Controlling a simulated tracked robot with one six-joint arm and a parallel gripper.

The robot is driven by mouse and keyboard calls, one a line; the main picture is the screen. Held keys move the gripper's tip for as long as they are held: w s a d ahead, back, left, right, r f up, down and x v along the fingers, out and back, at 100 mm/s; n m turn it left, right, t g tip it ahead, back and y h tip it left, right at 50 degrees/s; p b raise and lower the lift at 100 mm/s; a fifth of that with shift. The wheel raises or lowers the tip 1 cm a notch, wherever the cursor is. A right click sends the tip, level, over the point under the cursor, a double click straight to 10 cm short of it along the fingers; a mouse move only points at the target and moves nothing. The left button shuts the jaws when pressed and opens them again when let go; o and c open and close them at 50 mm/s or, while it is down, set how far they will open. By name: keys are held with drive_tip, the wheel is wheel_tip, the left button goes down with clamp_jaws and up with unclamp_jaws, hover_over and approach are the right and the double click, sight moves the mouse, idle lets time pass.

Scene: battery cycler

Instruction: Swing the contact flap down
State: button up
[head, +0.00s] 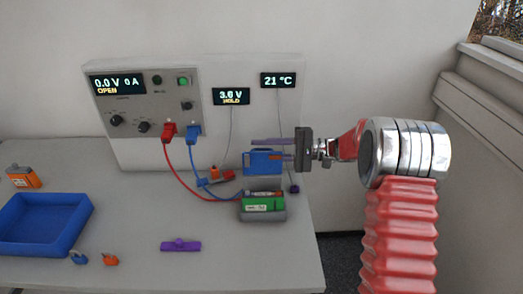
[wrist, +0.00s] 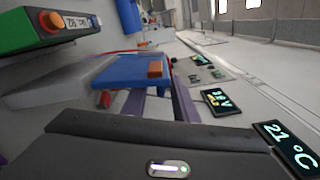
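The blue contact flap (head: 262,167) stands raised behind the grey cradle (head: 262,215) that holds a green battery cell (head: 262,204). In the wrist view the flap (wrist: 125,72) is a blue plate with a copper-coloured pad (wrist: 154,69) near its edge. My gripper (head: 268,149) reaches in from the right, its purple fingers level with the flap's upper part. In the wrist view the fingers of my gripper (wrist: 157,100) are spread apart, with nothing seen held between them. I cannot tell whether a finger touches the flap.
The cycler panel (head: 150,100) stands at the back, with red (head: 169,133) and blue (head: 193,131) plugs and cables curving toward the cradle. A blue tray (head: 45,250), small clips and a purple piece (head: 180,245) lie left and in front.

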drive_tip(key=shift+a, duration=0.1)
drive_tip(key=shift+c, duration=0.5)
clamp_jaws()
